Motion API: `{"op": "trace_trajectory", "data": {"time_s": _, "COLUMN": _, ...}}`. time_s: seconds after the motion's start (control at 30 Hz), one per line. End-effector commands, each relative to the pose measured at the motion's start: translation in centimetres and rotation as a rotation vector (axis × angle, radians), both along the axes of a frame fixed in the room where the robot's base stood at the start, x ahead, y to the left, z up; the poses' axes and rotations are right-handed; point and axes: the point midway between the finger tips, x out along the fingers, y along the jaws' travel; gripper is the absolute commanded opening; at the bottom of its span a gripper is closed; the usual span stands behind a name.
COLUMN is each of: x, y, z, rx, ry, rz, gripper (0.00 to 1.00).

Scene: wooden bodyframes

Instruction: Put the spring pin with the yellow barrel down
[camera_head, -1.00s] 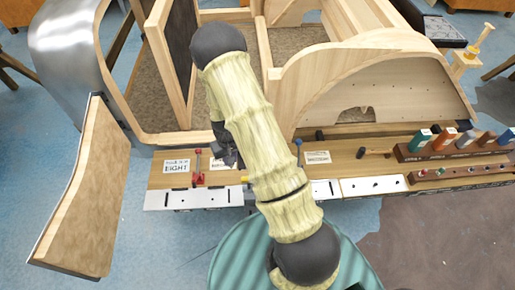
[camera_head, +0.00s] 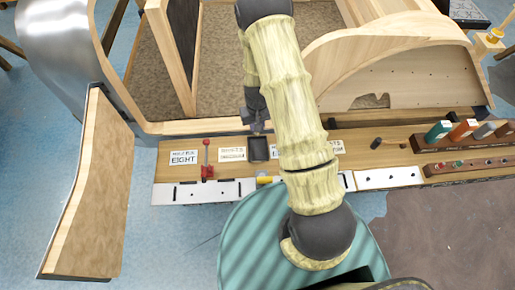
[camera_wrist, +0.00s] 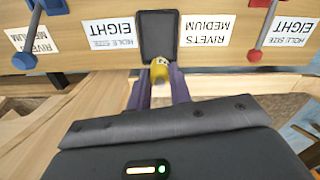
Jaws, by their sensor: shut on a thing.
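The spring pin with the yellow barrel (camera_wrist: 159,69) is between the purple fingertips of my gripper (camera_wrist: 159,84) in the wrist view. My gripper is shut on it, and only the barrel's end shows clearly. A small dark rectangular tray (camera_wrist: 173,20) lies just beyond the pin, between two label cards. In the head view my gripper (camera_head: 257,127) is at the back edge of the wooden board (camera_head: 225,143), just behind the dark tray (camera_head: 259,158). The pin cannot be made out there.
A yellow piece (camera_head: 268,180) shows at the board's front strip. The wooden bodyframe (camera_head: 183,60) rises behind the board.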

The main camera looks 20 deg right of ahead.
Motion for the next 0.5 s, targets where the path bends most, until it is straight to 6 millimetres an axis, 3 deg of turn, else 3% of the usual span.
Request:
{"op": "trace_trajectory", "data": {"time_s": 0.17, "x": -0.16, "y": -0.10, "z": -0.31, "rx": -0.007, "ry": 0.007, "rz": -0.096, "gripper": 0.00}}
{"op": "trace_trajectory", "data": {"time_s": 0.5, "x": -0.27, "y": 0.13, "z": -0.57, "rx": -0.008, "ry": 0.004, "rz": -0.617, "gripper": 0.00}}
